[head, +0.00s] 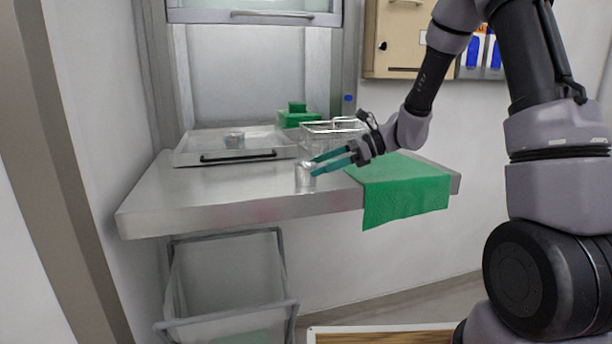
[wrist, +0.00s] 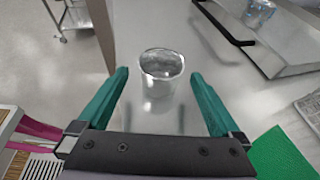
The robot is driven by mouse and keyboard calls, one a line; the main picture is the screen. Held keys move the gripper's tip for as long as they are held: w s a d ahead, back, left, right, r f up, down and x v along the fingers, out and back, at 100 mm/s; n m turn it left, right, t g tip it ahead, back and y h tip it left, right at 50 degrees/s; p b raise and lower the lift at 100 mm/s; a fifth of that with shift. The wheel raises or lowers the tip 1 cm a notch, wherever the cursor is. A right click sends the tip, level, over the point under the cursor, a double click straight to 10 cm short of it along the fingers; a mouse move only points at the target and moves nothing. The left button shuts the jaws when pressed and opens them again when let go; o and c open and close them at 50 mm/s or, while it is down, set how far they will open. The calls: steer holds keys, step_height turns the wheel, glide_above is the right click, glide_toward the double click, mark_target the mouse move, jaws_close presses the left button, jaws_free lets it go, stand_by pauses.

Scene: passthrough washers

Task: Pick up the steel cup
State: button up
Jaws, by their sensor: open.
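The steel cup (wrist: 161,72) stands upright on the metal counter, with its open rim facing up in the wrist view. In the head view the cup (head: 304,178) is near the counter's front edge, partly hidden by my fingertips. My gripper (wrist: 160,88) is open, with one teal finger to the left of the cup and one to the right. The cup shows between and just beyond the fingertips, with gaps on both sides. In the head view my gripper (head: 313,166) comes in from the right at the cup.
A metal tray (head: 190,158) with a black handle holds a small item (head: 234,138) behind the cup. A wire basket (head: 318,127) and green boxes (head: 298,117) stand at the back. A green cloth (head: 405,195) hangs over the front edge. The counter's left part (head: 150,205) is clear.

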mark_target(316, 164)
steer(key=x, duration=0.4)
steer(key=shift+a, duration=0.15)
steer(key=c, duration=1.3)
steer(key=shift+r, duration=0.15)
